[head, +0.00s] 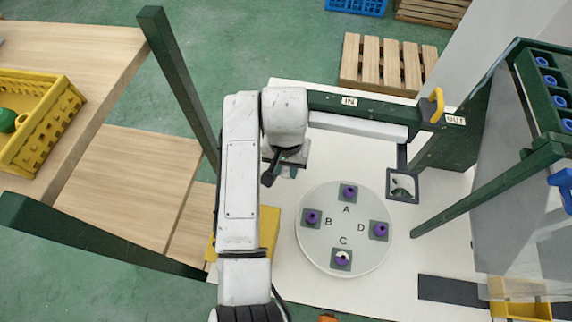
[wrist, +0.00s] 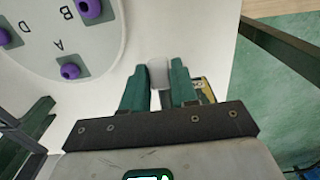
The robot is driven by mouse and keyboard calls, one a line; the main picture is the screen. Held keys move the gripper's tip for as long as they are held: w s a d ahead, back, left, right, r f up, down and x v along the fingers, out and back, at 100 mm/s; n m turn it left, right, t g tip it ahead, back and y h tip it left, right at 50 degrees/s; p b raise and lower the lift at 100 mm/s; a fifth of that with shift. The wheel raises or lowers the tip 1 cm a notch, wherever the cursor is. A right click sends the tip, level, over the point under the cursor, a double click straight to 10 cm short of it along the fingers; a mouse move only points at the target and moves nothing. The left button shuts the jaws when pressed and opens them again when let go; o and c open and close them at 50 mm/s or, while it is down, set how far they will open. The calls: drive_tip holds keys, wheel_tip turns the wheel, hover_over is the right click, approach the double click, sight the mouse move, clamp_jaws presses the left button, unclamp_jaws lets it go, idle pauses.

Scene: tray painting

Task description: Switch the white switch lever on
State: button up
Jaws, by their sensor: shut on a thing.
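The white switch lever (wrist: 158,75) shows in the wrist view as a pale block between my two green fingers. My gripper (wrist: 159,85) is shut on it. Part of a yellow-edged box (wrist: 206,90) shows behind the right finger; I cannot tell whether it belongs to the switch. In the head view my gripper (head: 287,170) is at the left of the white table, up and left of the round plate. There my arm hides the lever, so its on or off position cannot be told.
A round white plate (head: 318,252) with purple knobs at A, B, C and D lies close to my gripper. A dark green frame marked IN and OUT (head: 360,106) spans behind it. A green post (head: 480,185) slants at the right. A yellow crate (head: 40,130) stands far left.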

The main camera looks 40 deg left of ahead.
clamp_jaws()
drive_tip(key=shift+r, duration=0.1)
drive_tip(key=shift+r+g+p, duration=0.3)
drive_tip(key=shift+p, duration=0.2)
drive_tip(key=shift+r+g+h, duration=0.1)
drive_tip(key=shift+g+h, duration=0.3)
drive_tip(key=o, duration=0.6)
unclamp_jaws()
drive_tip(key=shift+c, duration=0.2)
drive_tip(key=shift+r, duration=0.1)
wheel_tip(320, 180, up, 10)
drive_tip(key=w+p, duration=0.1)
drive_tip(key=p, duration=0.1)
drive_tip(key=shift+a+r+p, duration=0.25)
drive_tip(key=shift+a+p, duration=0.1)
drive_tip(key=shift+a, duration=0.05)
